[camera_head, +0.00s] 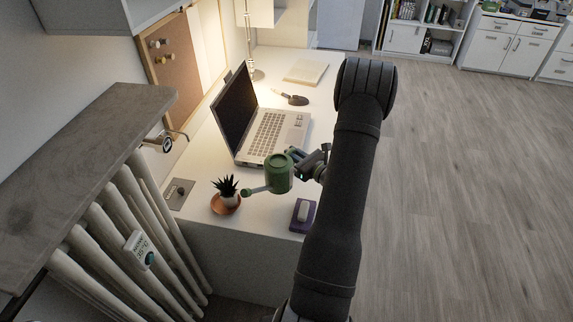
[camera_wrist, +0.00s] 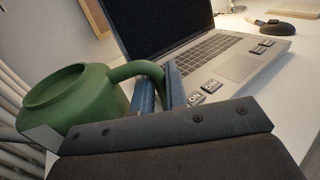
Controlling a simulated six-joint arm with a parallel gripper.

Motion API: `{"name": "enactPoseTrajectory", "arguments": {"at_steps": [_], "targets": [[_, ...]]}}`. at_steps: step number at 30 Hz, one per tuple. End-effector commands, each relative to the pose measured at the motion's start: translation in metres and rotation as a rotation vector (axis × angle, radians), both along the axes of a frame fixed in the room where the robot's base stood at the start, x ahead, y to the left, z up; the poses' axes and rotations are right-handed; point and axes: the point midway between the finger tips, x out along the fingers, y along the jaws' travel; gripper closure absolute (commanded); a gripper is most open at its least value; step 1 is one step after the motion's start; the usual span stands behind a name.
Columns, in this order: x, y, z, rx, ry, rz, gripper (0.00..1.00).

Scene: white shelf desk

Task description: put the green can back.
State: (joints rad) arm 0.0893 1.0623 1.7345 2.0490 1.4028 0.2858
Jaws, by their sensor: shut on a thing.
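The green can (camera_head: 279,174) is a watering can with a long spout pointing left in the head view. My gripper (camera_head: 303,163) is shut on its handle and holds it over the near part of the white desk, in front of the laptop. In the wrist view the can (camera_wrist: 68,105) is at the left, somewhat tilted, with its open top showing. Its curved handle runs between the blue fingers of my gripper (camera_wrist: 160,88). The spout tip is close to the potted plant (camera_head: 227,188) in the head view; I cannot tell whether they touch.
An open laptop (camera_head: 262,130) stands just behind the can. A purple box with a white item (camera_head: 303,214) is at the desk's near right corner. A radiator (camera_head: 120,225) is at the left.

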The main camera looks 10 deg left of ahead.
Motion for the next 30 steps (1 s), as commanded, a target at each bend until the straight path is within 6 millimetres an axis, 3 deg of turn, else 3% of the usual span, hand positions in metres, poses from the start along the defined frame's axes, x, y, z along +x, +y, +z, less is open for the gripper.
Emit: {"name": "enactPoseTrajectory", "arguments": {"at_steps": [6, 11, 18, 29, 30], "targets": [[0.007, 0.022, -0.014, 0.000, -0.001, 0.000, 1.00], [0.007, 0.023, -0.023, 0.001, 0.000, -0.001, 1.00], [0.007, 0.023, -0.052, 0.001, 0.001, -0.001, 1.00], [0.007, 0.023, -0.056, 0.001, -0.001, -0.001, 1.00], [0.007, 0.023, -0.056, -0.001, -0.001, -0.001, 0.83]]}}
